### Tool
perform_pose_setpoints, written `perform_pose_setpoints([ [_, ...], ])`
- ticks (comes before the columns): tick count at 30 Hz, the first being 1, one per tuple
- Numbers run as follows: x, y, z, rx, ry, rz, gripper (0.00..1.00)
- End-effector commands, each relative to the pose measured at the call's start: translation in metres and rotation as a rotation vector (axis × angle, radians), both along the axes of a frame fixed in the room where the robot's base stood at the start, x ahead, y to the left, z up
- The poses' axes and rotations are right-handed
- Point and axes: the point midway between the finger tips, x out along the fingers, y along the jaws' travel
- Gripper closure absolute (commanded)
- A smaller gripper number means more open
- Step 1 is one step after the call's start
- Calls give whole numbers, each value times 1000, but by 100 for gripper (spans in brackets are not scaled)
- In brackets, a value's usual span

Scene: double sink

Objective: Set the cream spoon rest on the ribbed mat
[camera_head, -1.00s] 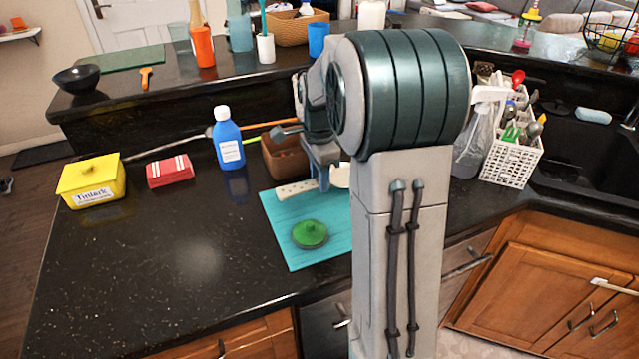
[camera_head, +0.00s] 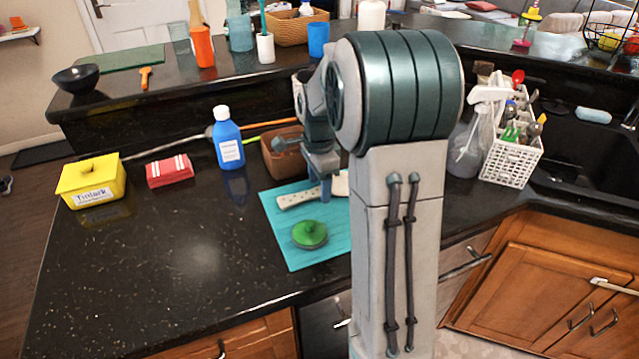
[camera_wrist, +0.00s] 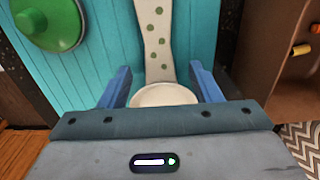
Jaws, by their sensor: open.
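The cream spoon rest (camera_head: 297,199) with green dots lies on the teal ribbed mat (camera_head: 285,222), near the mat's back edge. In the wrist view its dotted handle (camera_wrist: 157,35) points away and its round bowl (camera_wrist: 163,95) is nearest my palm. My gripper (camera_wrist: 158,72) is open, with one blue finger on each side of the spoon rest and gaps between. In the head view my gripper (camera_head: 325,188) is low over the mat, and my arm hides part of the bowl and the mat's right side.
A green round lid (camera_head: 310,234) sits on the mat's front part. A brown box (camera_head: 283,152) stands close behind the mat. A blue bottle (camera_head: 228,138), red cloth (camera_head: 169,171) and yellow box (camera_head: 90,181) stand left. The front left counter is clear.

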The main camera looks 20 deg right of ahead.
Motion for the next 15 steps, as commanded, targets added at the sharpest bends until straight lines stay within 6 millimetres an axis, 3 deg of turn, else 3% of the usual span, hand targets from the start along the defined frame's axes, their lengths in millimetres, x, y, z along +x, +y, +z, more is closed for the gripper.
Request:
perform_pose_setpoints([
  [15, 1, 0, 99, -1, -4, 1, 42],
])
